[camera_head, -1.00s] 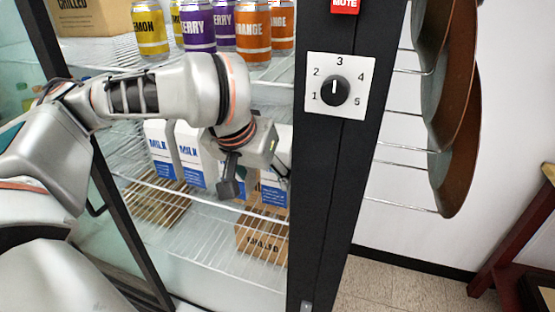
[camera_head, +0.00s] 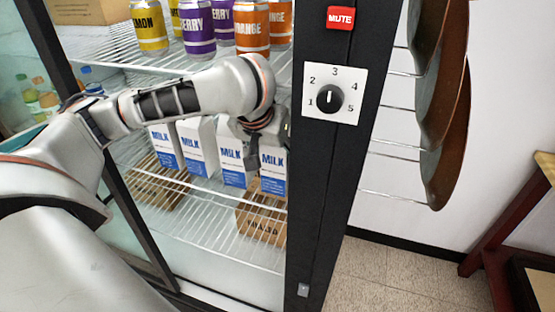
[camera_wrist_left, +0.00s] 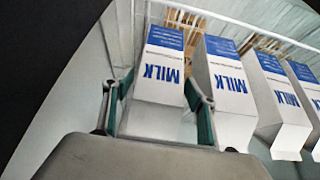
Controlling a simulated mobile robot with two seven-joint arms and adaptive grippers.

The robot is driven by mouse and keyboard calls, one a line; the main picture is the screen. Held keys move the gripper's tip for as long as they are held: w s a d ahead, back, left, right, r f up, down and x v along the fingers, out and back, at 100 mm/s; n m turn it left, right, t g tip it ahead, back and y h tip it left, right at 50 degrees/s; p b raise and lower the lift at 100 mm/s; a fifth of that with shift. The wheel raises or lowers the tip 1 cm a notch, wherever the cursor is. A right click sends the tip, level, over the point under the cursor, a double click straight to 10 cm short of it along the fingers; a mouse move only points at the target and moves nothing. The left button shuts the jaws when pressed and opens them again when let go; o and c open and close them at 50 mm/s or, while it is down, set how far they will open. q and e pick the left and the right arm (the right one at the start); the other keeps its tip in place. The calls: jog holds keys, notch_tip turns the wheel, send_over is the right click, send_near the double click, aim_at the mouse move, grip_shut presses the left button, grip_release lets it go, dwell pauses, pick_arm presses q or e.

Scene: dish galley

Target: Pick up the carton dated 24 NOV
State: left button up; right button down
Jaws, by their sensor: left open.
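Several white and blue milk cartons stand in a row on a wire shelf in the fridge. In the head view the rightmost carton (camera_head: 273,172) is next to the dark door post, with another carton (camera_head: 232,165) to its left. My left gripper (camera_head: 258,150) is at the rightmost carton and partly covers its top. In the left wrist view, which looks upside down, my left gripper (camera_wrist_left: 153,90) is open, with its fingers on either side of the end carton (camera_wrist_left: 163,65). I cannot tell whether they touch it. No date is legible. My right gripper is not in view.
The dark post with a dial (camera_head: 328,97) and a red mute button (camera_head: 341,18) stands close right of the gripper. Cans (camera_head: 251,25) stand on the shelf above. A cardboard box (camera_head: 262,222) lies below. Neighbouring cartons (camera_wrist_left: 222,80) stand close beside the end one.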

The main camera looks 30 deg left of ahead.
pick_arm(q)
jog(key=shift+x, duration=1.8)
grip_shut()
jog(key=shift+w+r, duration=0.1)
jog(key=shift+r, duration=0.05)
jog(key=shift+w+a, duration=0.1)
jog(key=shift+a, duration=0.05)
